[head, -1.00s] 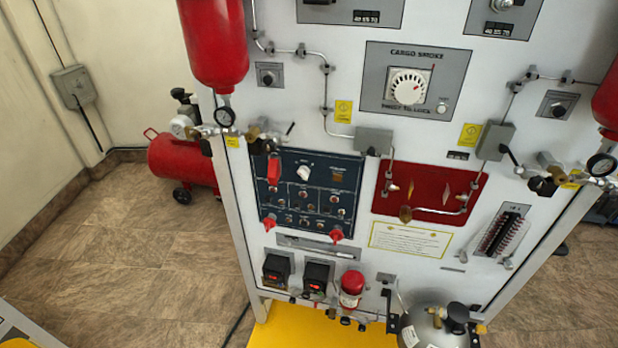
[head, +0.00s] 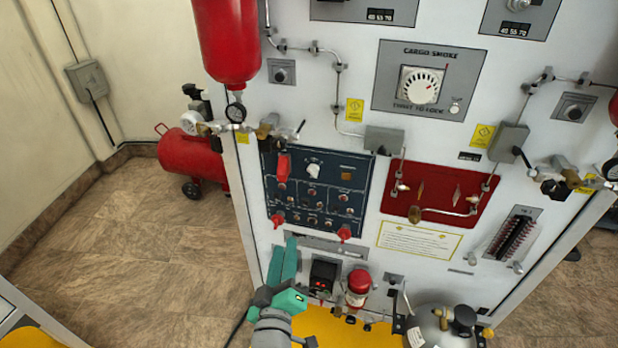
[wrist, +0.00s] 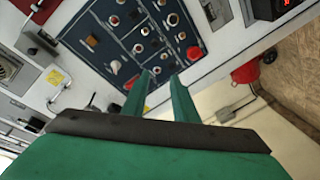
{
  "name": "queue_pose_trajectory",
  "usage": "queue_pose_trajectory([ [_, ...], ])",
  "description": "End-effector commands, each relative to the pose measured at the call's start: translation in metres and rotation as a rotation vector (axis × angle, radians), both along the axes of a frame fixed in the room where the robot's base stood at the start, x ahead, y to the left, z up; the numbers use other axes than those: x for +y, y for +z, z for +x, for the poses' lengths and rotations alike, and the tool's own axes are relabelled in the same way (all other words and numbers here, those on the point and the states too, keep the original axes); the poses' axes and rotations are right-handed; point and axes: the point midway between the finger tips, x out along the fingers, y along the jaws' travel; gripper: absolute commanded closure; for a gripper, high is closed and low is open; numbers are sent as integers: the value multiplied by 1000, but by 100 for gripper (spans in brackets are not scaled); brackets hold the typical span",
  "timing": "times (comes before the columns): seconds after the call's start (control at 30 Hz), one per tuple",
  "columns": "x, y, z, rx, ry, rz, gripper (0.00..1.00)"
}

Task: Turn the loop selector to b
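The loop selector appears to be the white knob (head: 313,171) at the top of the dark blue panel (head: 330,190); its lettering is too small to read. It also shows in the wrist view as a pale knob (wrist: 115,67), left of the fingertips. A red guard (head: 283,168) sits beside it. My green gripper (head: 290,242) is in front of the lower left of the board, below the blue panel. In the wrist view my gripper (wrist: 161,76) has its two fingers apart with nothing between them, pointing toward the panel.
Red knobs (head: 344,233) stick out along the panel's lower edge. Below are a black unit with a red display (head: 323,280), a red-capped canister (head: 358,285) and a grey cylinder (head: 430,325). A red bottle (head: 228,40) hangs above left. Open floor lies left.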

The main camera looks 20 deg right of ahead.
Motion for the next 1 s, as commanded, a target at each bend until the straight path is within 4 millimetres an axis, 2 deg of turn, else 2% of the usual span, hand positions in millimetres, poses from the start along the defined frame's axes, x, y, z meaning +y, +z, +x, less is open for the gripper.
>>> queue_pose_trajectory([
  [0.03, -5, 20, 9, -16, -27, -7, 74],
  [0.2, -23, 66, 25, -26, -125, -22, 74],
  [0.4, -35, 100, 31, -29, -196, -15, 74],
  [0.67, -45, 109, 39, -26, -221, -12, 74],
  [1.0, -77, 109, 86, -26, -220, -11, 74],
])
